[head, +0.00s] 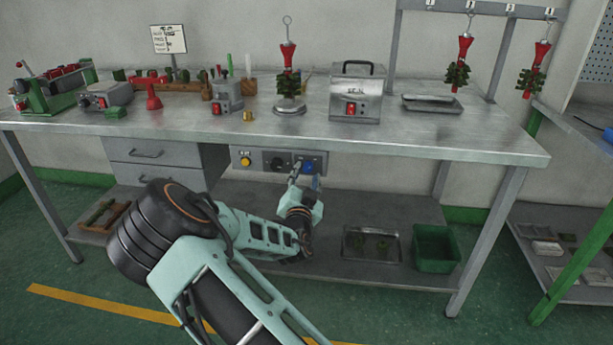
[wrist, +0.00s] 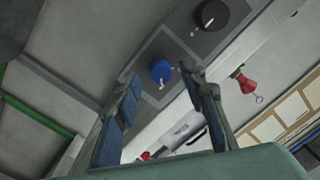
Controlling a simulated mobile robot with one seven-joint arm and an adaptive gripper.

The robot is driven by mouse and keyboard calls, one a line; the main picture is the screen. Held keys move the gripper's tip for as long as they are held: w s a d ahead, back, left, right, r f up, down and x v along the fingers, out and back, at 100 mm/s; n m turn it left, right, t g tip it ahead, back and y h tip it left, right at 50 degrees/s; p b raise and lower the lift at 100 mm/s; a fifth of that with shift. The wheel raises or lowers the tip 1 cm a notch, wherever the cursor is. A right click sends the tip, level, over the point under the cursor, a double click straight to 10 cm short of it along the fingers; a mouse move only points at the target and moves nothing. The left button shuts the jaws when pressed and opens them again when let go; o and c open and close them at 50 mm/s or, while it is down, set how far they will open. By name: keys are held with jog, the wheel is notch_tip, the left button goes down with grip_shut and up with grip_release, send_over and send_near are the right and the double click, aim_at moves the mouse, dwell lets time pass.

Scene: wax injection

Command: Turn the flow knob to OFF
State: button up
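A grey control panel (head: 262,161) hangs under the front edge of the workbench. It carries a yellow button (head: 245,162), a black knob (head: 278,163) and a blue knob (head: 309,167) at its right end. The labels are too small to read, so which one is the flow knob cannot be told from them. In the wrist view the blue knob (wrist: 160,71) appears between my fingertips, with gaps on both sides; the black knob (wrist: 210,14) lies above right. My gripper (wrist: 160,78) is open and empty, in front of the blue knob. A light pointer mark shows on the blue knob's lower edge.
The workbench (head: 430,140) overhangs the panel. Drawers (head: 150,152) stand left of it. A lower shelf (head: 340,215) holds a metal tray (head: 371,258) and a green bin (head: 437,248). The space directly before the panel is clear except for my arm.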

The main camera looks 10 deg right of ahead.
jog(key=shift+x, duration=0.8)
jog(key=shift+c, duration=0.4)
grip_shut()
